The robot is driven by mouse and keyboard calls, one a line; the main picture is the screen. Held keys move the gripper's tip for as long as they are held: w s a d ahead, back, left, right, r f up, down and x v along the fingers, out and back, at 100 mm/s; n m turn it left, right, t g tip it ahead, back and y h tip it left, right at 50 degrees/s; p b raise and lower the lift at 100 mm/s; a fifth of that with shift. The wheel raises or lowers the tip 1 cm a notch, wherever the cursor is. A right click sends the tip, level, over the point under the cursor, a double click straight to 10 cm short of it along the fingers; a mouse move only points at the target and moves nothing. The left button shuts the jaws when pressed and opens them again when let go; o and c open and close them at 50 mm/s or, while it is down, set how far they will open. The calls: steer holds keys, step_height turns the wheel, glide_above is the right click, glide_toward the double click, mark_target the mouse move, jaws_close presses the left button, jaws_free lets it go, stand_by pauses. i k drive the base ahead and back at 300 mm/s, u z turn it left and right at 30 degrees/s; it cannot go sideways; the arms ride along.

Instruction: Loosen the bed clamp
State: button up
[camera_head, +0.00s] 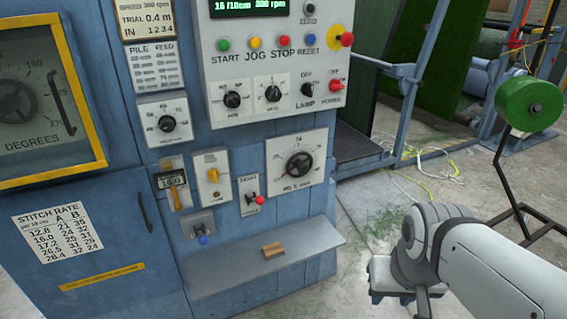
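No part here is readably marked as the bed clamp. On the blue machine panel, a small plate holds a lever with a red knob (260,200); its label is too small to read. Below left of it, a grey plate carries a lever with a blue knob (203,239). A yellow knob (213,175) sits on a pale plate above. My arm comes in from the lower right; its end, with my gripper (392,284), points down in front of the floor, right of the panel and apart from these levers. I cannot make out its fingers.
A grey shelf (215,280) with a small wooden block (272,250) juts from the machine below the levers. A dial (299,164) and the control box (270,60) are above. A green spool (528,103) on a black stand and yellow cables (447,165) are at right.

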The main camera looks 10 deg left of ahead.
mark_target(260, 200)
steer(key=u, duration=0.05)
steer(key=i, duration=0.85)
steer(key=u, duration=0.45)
